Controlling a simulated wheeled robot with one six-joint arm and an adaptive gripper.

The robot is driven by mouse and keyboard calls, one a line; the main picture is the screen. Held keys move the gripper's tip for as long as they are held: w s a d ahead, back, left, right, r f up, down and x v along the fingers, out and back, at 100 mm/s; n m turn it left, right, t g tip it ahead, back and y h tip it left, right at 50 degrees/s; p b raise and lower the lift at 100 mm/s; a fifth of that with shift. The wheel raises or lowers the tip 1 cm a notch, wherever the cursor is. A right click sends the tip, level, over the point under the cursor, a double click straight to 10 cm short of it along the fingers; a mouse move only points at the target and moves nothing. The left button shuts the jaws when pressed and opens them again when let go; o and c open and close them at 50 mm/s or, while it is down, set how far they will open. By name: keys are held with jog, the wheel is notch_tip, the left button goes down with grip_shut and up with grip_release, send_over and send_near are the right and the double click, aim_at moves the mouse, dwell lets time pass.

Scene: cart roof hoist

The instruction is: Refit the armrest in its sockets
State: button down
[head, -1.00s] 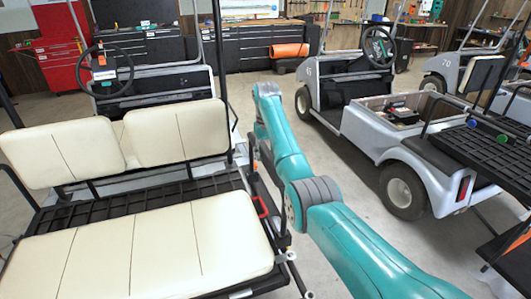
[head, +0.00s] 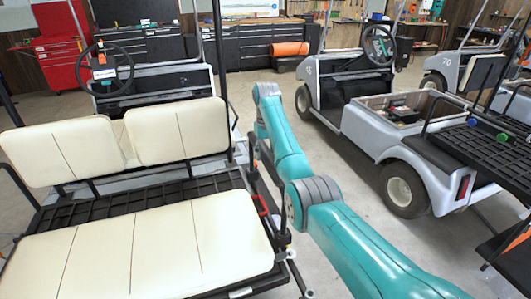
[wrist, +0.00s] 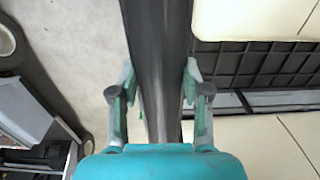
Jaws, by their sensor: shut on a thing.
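The armrest (wrist: 157,60) is a long dark bar running from the top of the wrist view down between my fingers. My gripper (wrist: 160,105) is shut on it, with one finger on each side. The bar's far end runs out of the picture, and its near end is hidden behind the gripper body. In the head view my gripper is mostly hidden by my arm, beside the right end of the cream seats. The sockets cannot be made out clearly in either view.
The cart's cream seat cushion (head: 150,245) and backrest (head: 178,132) lie left of my arm, with a black slatted deck (head: 130,208) between. A roof post (head: 220,60) stands close by. A grey cart (head: 400,150) stands to the right across clear floor.

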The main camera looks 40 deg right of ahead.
jog(key=shift+c, duration=2.2)
grip_release()
jog(key=shift+f, duration=0.2)
jog(key=shift+r, duration=3.75)
